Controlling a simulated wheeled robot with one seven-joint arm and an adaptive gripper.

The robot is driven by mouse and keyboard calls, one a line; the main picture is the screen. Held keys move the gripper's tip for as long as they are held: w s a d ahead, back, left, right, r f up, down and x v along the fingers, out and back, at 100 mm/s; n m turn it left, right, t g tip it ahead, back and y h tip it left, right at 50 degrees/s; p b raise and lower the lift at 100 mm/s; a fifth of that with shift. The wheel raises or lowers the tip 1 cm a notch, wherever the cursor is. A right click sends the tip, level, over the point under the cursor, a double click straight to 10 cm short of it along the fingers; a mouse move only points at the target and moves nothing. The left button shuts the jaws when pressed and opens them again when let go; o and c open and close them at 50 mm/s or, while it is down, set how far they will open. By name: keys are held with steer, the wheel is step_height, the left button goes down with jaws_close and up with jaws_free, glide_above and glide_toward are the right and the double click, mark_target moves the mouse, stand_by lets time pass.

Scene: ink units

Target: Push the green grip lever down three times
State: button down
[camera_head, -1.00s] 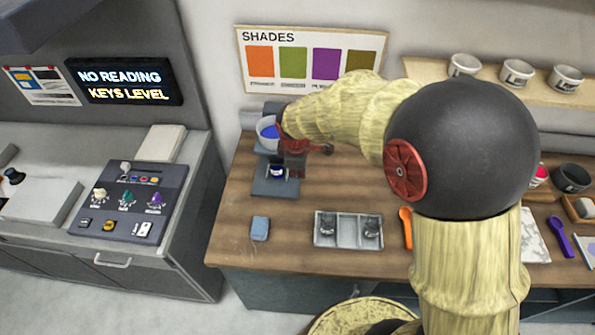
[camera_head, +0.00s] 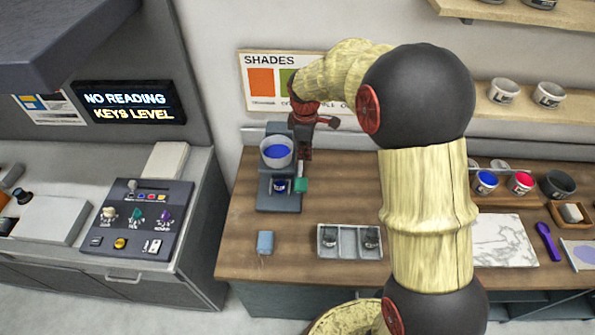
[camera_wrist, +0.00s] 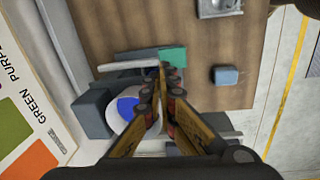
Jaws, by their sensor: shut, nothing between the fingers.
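The green grip (camera_head: 301,184) shows at the right side of a dark grey ink press (camera_head: 277,202) on the wooden counter. In the wrist view the green grip (camera_wrist: 172,57) is at the end of a grey lever bar (camera_wrist: 130,67). My gripper (camera_head: 305,157) is shut and empty, pointing down over the grip. In the wrist view its fingertips (camera_wrist: 163,72) overlap the lever beside the grip; I cannot tell whether they touch. The press carries a white bowl of blue ink (camera_head: 277,153), with a small dark cup (camera_head: 281,186) below it.
A blue block (camera_head: 265,242) and a grey metal tray (camera_head: 348,254) with small jars stand in front of the press. The SHADES poster (camera_head: 262,82) is on the wall behind. At the left, a display (camera_head: 128,104) reads NO READING, KEYS LEVEL. Bare counter lies around the block.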

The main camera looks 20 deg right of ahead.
steer(key=shift+s+a+r+n+g+y, duration=0.15)
steer(key=shift+s+a+r+n+g, duration=0.1)
steer(key=shift+a+r+n, duration=0.25)
steer(key=shift+s+a+r+n+g+y, duration=0.15)
steer(key=shift+a+r+n+g, duration=0.1)
steer(key=shift+r, duration=0.35)
steer(key=shift+f, duration=0.1)
steer(key=p, duration=0.1)
glide_toward(301, 184)
step_height(301, 184, down, 7)
steer(key=shift+r, duration=0.1)
